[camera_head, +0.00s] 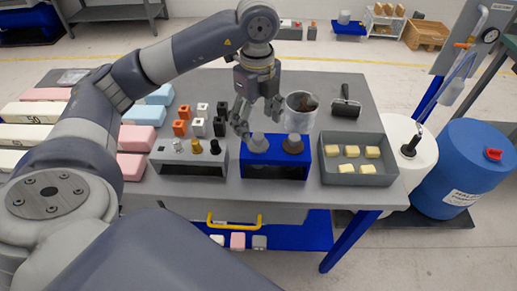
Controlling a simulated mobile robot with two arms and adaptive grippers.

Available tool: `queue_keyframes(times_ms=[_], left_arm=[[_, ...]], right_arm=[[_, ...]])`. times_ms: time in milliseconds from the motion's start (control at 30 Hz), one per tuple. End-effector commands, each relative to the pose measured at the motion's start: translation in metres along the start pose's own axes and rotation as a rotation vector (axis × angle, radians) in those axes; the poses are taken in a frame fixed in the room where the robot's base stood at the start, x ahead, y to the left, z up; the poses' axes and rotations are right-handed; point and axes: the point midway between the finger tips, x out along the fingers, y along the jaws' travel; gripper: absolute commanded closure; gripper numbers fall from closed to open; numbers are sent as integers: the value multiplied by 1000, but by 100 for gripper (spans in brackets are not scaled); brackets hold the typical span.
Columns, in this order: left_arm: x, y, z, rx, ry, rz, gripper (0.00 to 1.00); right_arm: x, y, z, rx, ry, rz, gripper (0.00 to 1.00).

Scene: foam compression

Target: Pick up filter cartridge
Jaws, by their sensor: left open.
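My left gripper (257,121) is open and points down over the left half of the blue stand (275,171), its fingers apart. Right below it, a light grey rounded piece (258,144), likely a filter cartridge, sits upright in the stand's top. I cannot tell whether the fingers touch it. A darker grey-brown piece (293,145) of similar shape sits to its right in the same stand. Nothing shows held between the fingers. My right gripper is not in view.
A clear cup with dark contents (300,111) stands close right of my gripper. A grey tray (354,178) holds yellow blocks. A grey rack (188,159) holds small fittings at left, with coloured blocks (180,127) behind.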

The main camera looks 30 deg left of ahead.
Motion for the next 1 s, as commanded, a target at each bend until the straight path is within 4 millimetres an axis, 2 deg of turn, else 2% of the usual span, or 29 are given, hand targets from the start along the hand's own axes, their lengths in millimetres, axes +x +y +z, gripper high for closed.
queue_keyframes(times_ms=[233,367,500,767,800,833,1000], left_arm=[[18,0,0,0,1,2,31],[37,0,0,2,2,4,31],[56,-2,0,1,3,0,31],[62,-2,0,2,3,-2,31],[62,-2,0,2,3,-2,33],[62,-2,0,2,3,-2,40],[62,-2,0,2,3,-2,78]], right_arm=[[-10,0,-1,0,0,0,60],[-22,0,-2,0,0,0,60],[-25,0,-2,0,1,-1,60],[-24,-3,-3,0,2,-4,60],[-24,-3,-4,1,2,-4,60],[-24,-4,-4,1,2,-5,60],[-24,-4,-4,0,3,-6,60]])
